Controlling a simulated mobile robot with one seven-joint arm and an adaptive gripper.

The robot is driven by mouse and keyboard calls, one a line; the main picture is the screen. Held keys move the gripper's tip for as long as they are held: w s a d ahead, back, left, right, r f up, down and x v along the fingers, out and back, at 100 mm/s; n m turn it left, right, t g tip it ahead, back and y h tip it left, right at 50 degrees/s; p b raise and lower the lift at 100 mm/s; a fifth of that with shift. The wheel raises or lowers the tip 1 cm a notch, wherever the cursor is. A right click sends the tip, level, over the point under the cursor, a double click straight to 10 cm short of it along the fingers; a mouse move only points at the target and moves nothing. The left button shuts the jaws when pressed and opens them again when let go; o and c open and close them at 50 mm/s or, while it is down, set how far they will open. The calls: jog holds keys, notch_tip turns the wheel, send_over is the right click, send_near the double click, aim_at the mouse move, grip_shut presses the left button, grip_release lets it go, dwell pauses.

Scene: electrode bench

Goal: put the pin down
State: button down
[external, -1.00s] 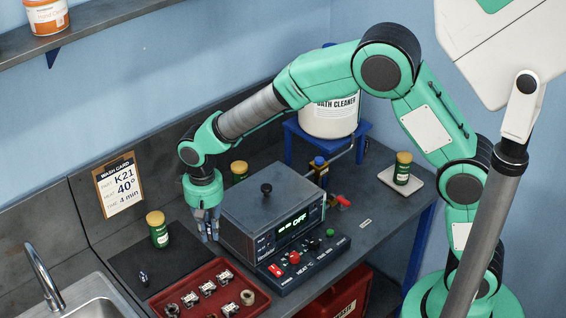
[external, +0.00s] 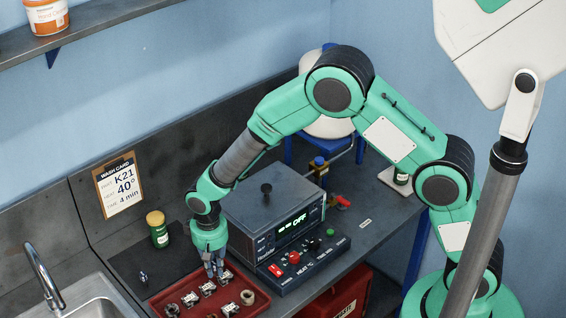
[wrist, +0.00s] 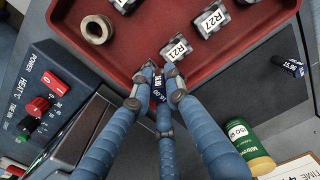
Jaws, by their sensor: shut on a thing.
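My gripper (external: 215,273) has its fingers pointing down at the back edge of the red tray (external: 262,298). In the wrist view the blue fingers (wrist: 160,88) are shut on a small dark pin (wrist: 158,96) with a white label, partly hidden by them. A similar dark pin with a white label (wrist: 288,66) lies on the dark mat; it also shows in the external view (external: 143,277). The tray holds several metal parts with white labels, such as the R21 part (wrist: 175,48) and the R27 part (wrist: 209,21). I cannot tell whether the held pin touches anything.
A grey box (external: 262,215) with an OFF display and a control panel (external: 300,262) stands close right of my gripper. A green jar with a yellow lid (external: 157,229) stands on the mat's back part. A sink (external: 85,300) is at left. The mat's middle is clear.

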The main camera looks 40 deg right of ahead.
jog(key=shift+w+a, duration=0.1)
send_over(172, 270)
jog(key=shift+s+f+p, duration=0.35)
jog(key=shift+f, duration=0.35)
dwell(0.4)
jog(key=shift+w, duration=0.2)
jog(key=shift+w+f, duration=0.15)
jog(key=shift+f, duration=0.1)
jog(key=shift+a+f, duration=0.1)
jog(key=shift+f, duration=1.4)
jog(key=shift+f, duration=0.2)
jog(key=c, duration=1.7)
grip_release()
